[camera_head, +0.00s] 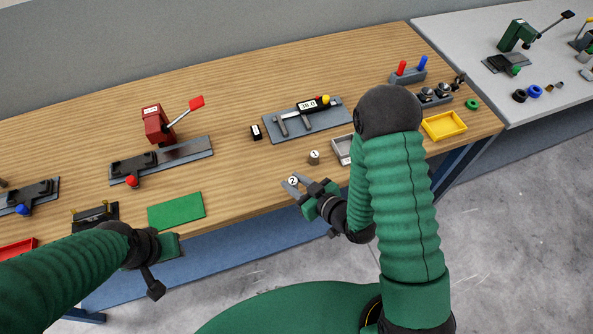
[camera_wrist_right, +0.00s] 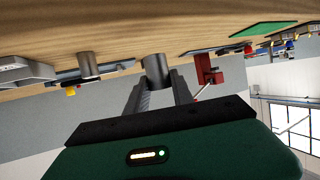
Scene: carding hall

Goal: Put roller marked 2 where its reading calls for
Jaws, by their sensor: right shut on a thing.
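Roller marked 2 (camera_head: 293,181) is a small grey cylinder with a white numbered top. My right gripper (camera_head: 297,187) is shut on it, near the table's front edge. In the right wrist view the roller (camera_wrist_right: 156,70) is between the two fingers. Roller marked 1 (camera_head: 314,157) stands upright on the table just beyond; it also shows in the right wrist view (camera_wrist_right: 88,65). A gauge (camera_head: 308,118) with a yellow knob has a display that seems to read 38.0, too small to be sure. My left gripper (camera_head: 166,262) is low at the front left; its fingers are unclear.
A green mat (camera_head: 176,211), a yellow tray (camera_head: 445,125), a red tray (camera_head: 18,249) and a grey tray (camera_head: 342,150), partly behind my right arm, are on the wooden table. A red lever press (camera_head: 157,126) stands behind. A small black labelled block (camera_head: 256,132) is left of the gauge.

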